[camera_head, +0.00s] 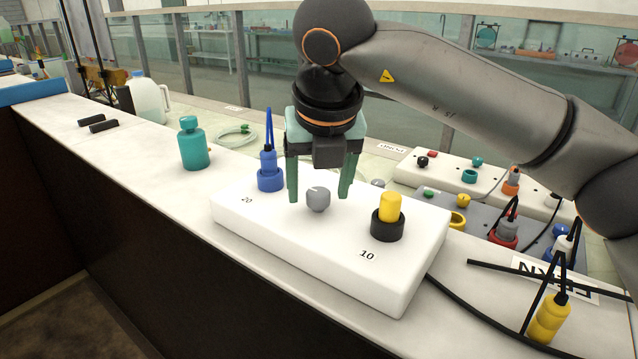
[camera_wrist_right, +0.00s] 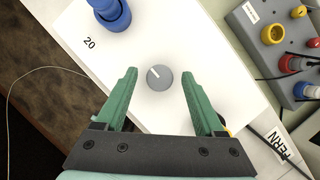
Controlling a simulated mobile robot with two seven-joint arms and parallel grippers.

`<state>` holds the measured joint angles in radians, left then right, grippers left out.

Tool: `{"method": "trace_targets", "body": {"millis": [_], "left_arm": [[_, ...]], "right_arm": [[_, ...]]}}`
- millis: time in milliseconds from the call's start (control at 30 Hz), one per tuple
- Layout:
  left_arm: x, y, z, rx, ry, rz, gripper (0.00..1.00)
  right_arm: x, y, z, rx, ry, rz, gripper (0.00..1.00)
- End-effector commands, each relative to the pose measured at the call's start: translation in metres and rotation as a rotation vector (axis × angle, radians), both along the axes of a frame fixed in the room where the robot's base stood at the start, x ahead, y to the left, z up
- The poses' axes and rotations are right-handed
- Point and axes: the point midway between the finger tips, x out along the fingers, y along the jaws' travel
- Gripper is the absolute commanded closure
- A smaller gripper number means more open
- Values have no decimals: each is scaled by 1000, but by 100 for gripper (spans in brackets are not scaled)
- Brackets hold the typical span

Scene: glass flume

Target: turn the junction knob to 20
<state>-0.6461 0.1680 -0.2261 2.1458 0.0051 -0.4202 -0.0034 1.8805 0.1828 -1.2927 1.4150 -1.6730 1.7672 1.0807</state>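The white junction box (camera_head: 270,226) lies on the counter, with a small grey knob (camera_head: 318,199) in its middle. The wrist view shows the knob (camera_wrist_right: 160,78) from above; a pale line on it slants to the upper left, roughly towards the printed 20 (camera_wrist_right: 90,43). The printed 10 (camera_head: 367,254) is at the other end. A blue plug (camera_head: 268,160) stands in a socket by the 20, a yellow plug (camera_head: 390,206) in a black socket by the 10. My right gripper (camera_head: 319,193) is open, pointing down, its fingers either side of the knob with visible gaps. My left gripper is out of view.
A teal stoppered piece (camera_head: 193,145) stands on the counter left of the box. A grey panel (camera_head: 480,215) with coloured sockets and plugs is right of it, with a white strip (camera_head: 450,172) behind.

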Motion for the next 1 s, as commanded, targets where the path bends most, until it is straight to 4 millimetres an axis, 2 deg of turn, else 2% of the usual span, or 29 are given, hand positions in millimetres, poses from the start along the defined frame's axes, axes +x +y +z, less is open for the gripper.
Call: {"method": "trace_targets", "body": {"millis": [233, 367, 433, 533, 667, 833, 1000], "left_arm": [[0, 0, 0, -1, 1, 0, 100], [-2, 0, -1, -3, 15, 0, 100], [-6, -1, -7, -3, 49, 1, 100], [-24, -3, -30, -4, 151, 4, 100], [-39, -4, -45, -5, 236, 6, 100], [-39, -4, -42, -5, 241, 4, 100], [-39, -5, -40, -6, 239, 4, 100]], "right_arm": [[0, 0, 1, 0, 0, 1, 29], [-4, 0, 12, 1, -3, 1, 29], [-9, -1, 23, 1, -3, 2, 29], [-17, -2, 43, 2, -4, 3, 29], [-28, -3, 71, 1, -4, 1, 29], [-40, -6, 99, 0, -2, 0, 29], [-46, -6, 113, 0, 0, 1, 29]]}}
